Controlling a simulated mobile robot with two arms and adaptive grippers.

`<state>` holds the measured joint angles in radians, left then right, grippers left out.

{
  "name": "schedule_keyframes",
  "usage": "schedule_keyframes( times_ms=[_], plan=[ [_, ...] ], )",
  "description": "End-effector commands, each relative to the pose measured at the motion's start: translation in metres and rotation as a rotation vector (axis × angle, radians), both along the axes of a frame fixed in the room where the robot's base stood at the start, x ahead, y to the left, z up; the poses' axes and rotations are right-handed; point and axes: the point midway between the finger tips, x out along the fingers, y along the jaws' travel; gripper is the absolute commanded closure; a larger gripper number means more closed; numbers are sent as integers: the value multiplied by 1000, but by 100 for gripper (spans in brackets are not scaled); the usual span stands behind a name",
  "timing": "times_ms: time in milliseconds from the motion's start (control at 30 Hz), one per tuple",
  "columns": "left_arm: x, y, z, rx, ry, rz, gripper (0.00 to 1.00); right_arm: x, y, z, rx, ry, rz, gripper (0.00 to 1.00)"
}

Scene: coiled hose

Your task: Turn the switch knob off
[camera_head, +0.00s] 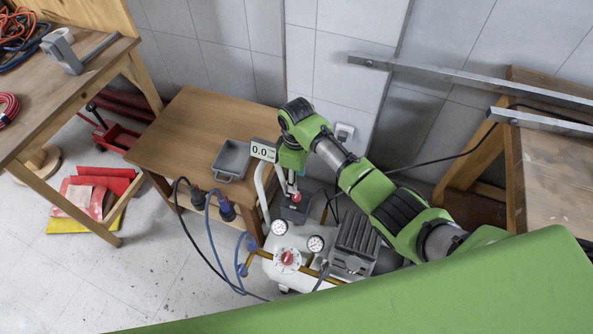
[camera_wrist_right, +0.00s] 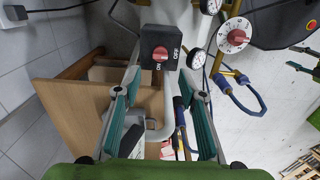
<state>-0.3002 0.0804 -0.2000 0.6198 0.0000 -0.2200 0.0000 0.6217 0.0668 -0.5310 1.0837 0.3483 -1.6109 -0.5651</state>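The switch knob (camera_head: 296,197) is small and red and sits on a dark switch box (camera_head: 295,210) above the compressor. In the right wrist view the knob (camera_wrist_right: 160,53) is on the black box (camera_wrist_right: 150,38), which has white ON and OFF marks. Its grip seems to line up with the ON mark. My right gripper (camera_head: 292,184) points down just above the knob. In the right wrist view the gripper (camera_wrist_right: 160,84) is open, its two fingers apart with nothing between the tips. The knob lies just beyond them.
A white compressor (camera_head: 285,276) with gauges (camera_head: 315,243), a round white dial (camera_head: 287,260) and hoses surrounds the switch box. A low wooden table (camera_head: 200,108) with a grey tray (camera_head: 232,160) stands left. A 0.0 display (camera_head: 263,151) is close beside my gripper.

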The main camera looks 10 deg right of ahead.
Motion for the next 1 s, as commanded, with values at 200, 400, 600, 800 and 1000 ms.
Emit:
schedule_keyframes(
  times_ms=[200, 400, 600, 800, 1000],
  plan=[
    [0, 0, 0, 0, -1, 0, 60, 0, 1, 27, 2, -1, 1, 62],
    [0, 0, 0, 0, -1, 0, 60, 0, 0, 32, 1, 1, 0, 62],
    [0, -1, 0, 0, -1, 0, 60, 0, 0, 32, 1, 1, 0, 62],
    [0, -1, 0, -1, 0, 0, 60, 0, 0, 32, 1, 1, 0, 62],
    [6, -1, 0, -2, -8, 0, 60, 0, 0, 31, 0, 2, 0, 62]
  ],
)
